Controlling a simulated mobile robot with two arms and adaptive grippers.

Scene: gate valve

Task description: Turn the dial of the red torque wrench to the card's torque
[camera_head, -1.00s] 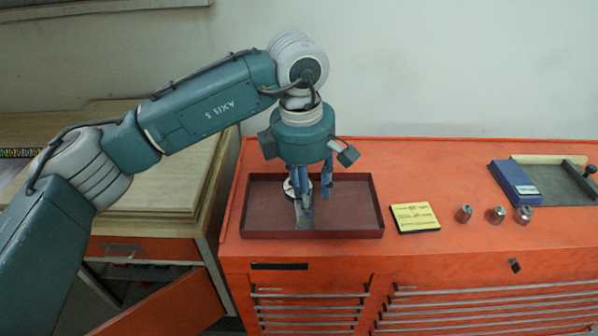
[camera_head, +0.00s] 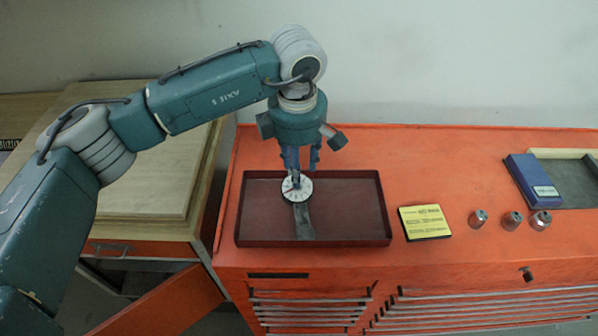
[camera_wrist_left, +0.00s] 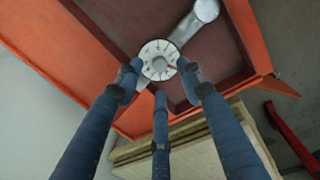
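The torque wrench (camera_head: 303,217) lies in the dark red tray (camera_head: 362,240); its bar looks grey, not red. Its round white dial (camera_head: 297,188) has dark marks around the rim, too small to read. In the left wrist view the dial (camera_wrist_left: 159,60) shows a central hub, and the grey bar runs up to a round end. My left gripper (camera_head: 299,172) points down just above and behind the dial. Its three blue fingers are spread, with tips around the dial's near side, and hold nothing. The yellow card (camera_head: 424,221) lies right of the tray; its writing is unreadable. My right gripper is not in view.
The tray stands on an orange tool cabinet (camera_head: 420,160). Several metal sockets (camera_head: 512,221) stand right of the card. A blue box (camera_head: 531,181) lies at the right.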

